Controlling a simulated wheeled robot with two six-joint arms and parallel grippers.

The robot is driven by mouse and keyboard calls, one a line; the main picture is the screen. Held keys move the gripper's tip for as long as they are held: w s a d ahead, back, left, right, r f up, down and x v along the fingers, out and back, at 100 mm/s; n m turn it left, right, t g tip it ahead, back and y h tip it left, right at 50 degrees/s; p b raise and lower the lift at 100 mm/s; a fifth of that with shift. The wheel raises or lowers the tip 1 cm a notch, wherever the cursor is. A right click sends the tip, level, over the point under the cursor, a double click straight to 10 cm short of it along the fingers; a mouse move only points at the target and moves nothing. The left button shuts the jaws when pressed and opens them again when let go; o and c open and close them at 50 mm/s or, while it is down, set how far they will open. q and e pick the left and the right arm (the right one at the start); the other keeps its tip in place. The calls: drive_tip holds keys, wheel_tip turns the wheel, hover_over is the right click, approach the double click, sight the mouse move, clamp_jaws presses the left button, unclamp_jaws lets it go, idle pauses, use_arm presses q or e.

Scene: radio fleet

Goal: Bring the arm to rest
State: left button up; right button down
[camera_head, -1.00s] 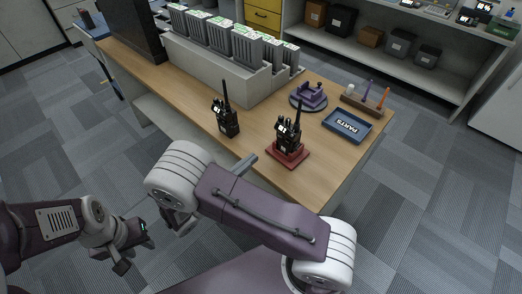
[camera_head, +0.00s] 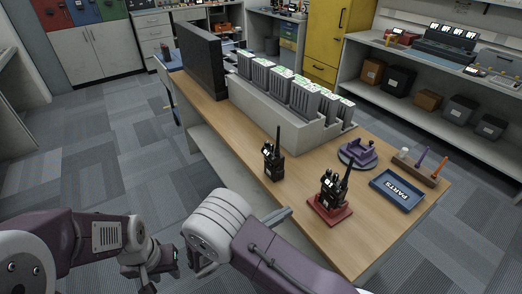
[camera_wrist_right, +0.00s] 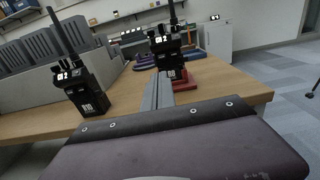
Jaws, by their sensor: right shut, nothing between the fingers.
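My right arm reaches in front of the workbench (camera_head: 300,236). My right gripper (camera_head: 279,214) shows as a narrow grey bar at the bench's near edge. In the right wrist view its fingers (camera_wrist_right: 158,94) are together and empty, pointing toward the radios. One black radio (camera_head: 273,162) stands upright on the bench, and it also shows in the wrist view (camera_wrist_right: 88,92). Another radio (camera_head: 331,189) stands on a red base (camera_head: 330,210). My left gripper (camera_head: 152,268) hangs at the lower left over the floor; its finger gap is unclear.
A grey rack (camera_head: 268,108) of several battery-like units and a dark monitor-like panel (camera_head: 199,61) stand behind. A purple stand (camera_head: 357,152), a blue PARTS tray (camera_head: 397,190) and a tool holder (camera_head: 414,170) are at the right. The floor at left is clear.

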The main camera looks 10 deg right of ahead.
drive_tip(key=d+r+m+g+p, duration=0.3)
drive_tip(key=d+r+m+g, duration=0.1)
drive_tip(key=d+r, duration=0.25)
drive_tip(key=s+d+r+m+g+y+p, duration=0.35)
drive_tip(key=s+d+m+g, duration=0.25)
drive_tip(key=s+d, duration=0.2)
drive_tip(key=s+a+f+m+y+p, duration=0.1)
drive_tip(key=s+a+f+m+y, duration=0.2)
drive_tip(key=s+m+y, duration=0.5)
drive_tip(key=w+a+f+m+t+y, duration=0.4)
drive_tip(key=w+a+y, duration=0.1)
drive_tip(key=w+a, duration=0.2)
drive_tip(key=shift+a+m, duration=0.4)
drive_tip(key=shift+a, duration=0.5)
